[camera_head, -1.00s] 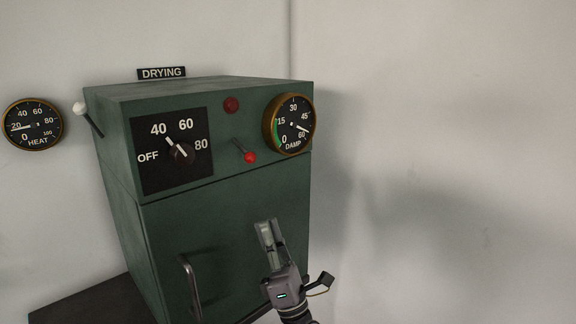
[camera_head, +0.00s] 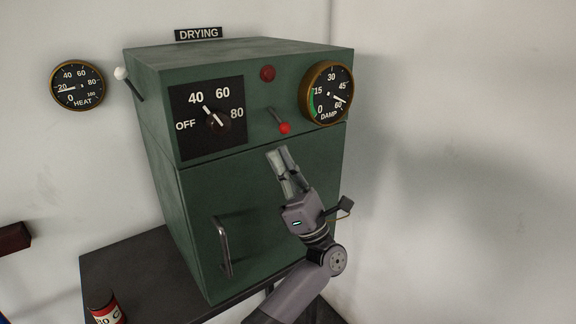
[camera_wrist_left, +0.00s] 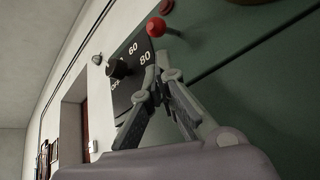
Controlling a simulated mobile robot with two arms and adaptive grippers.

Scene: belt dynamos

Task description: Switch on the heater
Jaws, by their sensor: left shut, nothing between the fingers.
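A green cabinet (camera_head: 262,205) under a DRYING sign stands against the wall. Its black dial plate (camera_head: 181,145) carries a knob (camera_head: 218,121) whose white pointer points near 40. Right of it a lever with a red ball (camera_head: 284,128) tilts down, below a dark red lamp (camera_head: 267,73). My left gripper (camera_head: 281,154) is shut and empty in front of the cabinet, its tips just below the red ball in the picture. In the left wrist view the fingers (camera_wrist_left: 163,78) show below the red ball (camera_wrist_left: 156,28), apparently apart from it. My right gripper is not in view.
A white-knobbed lever (camera_head: 121,73) is on the cabinet's left side. The HEAT gauge (camera_head: 77,86) reads about 20; the DAMP gauge (camera_head: 327,94) is near 60. A door handle (camera_head: 223,247) juts out. A can (camera_head: 105,307) stands on the dark table (camera_head: 150,270).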

